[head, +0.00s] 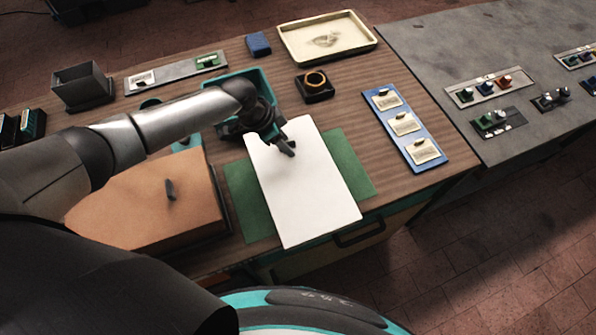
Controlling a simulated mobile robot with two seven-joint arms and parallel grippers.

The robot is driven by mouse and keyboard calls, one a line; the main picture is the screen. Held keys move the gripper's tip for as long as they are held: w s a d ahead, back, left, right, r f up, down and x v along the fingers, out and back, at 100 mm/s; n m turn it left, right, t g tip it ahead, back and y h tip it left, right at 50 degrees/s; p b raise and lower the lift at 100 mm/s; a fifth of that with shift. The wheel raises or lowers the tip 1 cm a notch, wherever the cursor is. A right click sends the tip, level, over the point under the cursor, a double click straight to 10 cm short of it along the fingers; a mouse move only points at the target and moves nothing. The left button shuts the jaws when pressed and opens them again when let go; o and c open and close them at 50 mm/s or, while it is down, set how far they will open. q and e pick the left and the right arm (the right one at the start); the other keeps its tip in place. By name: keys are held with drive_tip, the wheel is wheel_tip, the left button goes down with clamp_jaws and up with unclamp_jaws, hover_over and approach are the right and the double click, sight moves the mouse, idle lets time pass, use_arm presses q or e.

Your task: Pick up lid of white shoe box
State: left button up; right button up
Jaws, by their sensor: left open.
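A white flat rectangular top, which looks like the lid of the white shoe box (308,190), lies on or above a green mat (247,205) at the front middle of the table. Its sides are hardly seen, so I cannot tell the lid from the box below. My left gripper (287,146) is open, over the far part of the white top. I cannot tell whether its fingers touch it. My right gripper is not in view.
A brown box (145,205) with a dark tab stands left of the mat. A teal machine (240,83) is partly hidden behind my arm. A blue board with tags (405,130) lies right, a cream tray (328,38) and black block (314,86) behind. A grey bench (440,45) adjoins right.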

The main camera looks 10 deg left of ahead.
use_arm(q)
clamp_jaws()
idle(0.3)
drive_tip(key=shift+r, duration=0.1)
